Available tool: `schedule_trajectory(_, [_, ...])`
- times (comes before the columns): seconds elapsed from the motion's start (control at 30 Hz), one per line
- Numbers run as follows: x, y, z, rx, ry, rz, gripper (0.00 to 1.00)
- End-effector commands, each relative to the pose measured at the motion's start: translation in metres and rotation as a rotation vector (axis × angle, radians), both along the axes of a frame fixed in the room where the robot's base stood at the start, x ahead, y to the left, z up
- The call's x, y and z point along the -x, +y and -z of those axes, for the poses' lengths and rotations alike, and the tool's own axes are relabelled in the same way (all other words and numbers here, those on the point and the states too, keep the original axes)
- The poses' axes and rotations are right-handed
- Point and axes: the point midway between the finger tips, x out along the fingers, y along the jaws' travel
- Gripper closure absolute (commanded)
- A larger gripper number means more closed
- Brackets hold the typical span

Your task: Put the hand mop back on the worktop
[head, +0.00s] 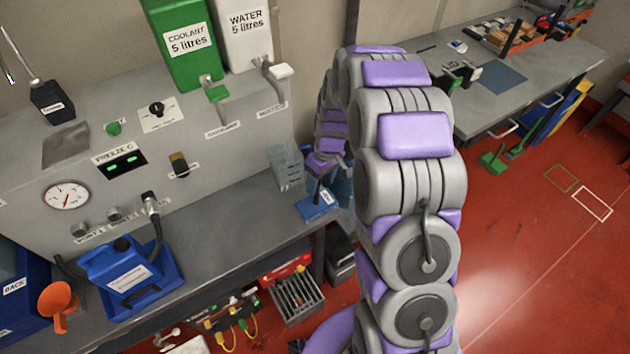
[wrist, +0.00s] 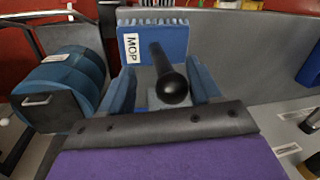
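The hand mop (wrist: 180,42) has a blue block head with a MOP label, a pale fringe and a black handle pointing up toward the wrist camera. In the head view the blue mop (head: 322,204) is at the right end of the grey worktop (head: 225,225). The worktop surface also shows in the wrist view (wrist: 255,55). My gripper (wrist: 160,75) is above the mop, with one blue finger on each side of the handle. Gaps show between fingers and handle, so it looks open. In the head view my gripper (head: 318,185) is partly hidden. Whether the mop's underside touches the worktop is unclear.
A blue labelled cylinder (wrist: 62,85) stands left of my gripper in the wrist view. A clear rack (head: 284,165) is near the mop. A blue jerrycan (head: 118,270) and orange funnel (head: 57,302) are at the worktop's left. The worktop's middle is clear.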

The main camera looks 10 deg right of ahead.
Motion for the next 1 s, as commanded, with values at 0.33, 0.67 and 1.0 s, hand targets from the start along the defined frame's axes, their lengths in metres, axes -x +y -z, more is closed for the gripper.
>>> schedule_trajectory(0.33, [0.000, 0.012, -0.001, 0.010, 0.000, -0.002, 0.37])
schedule_trajectory(0.67, [-0.005, -0.005, -0.045, 0.002, -0.007, 0.000, 0.37])
schedule_trajectory(1.0, [-0.011, -0.008, -0.105, 0.007, -0.004, -0.002, 0.37])
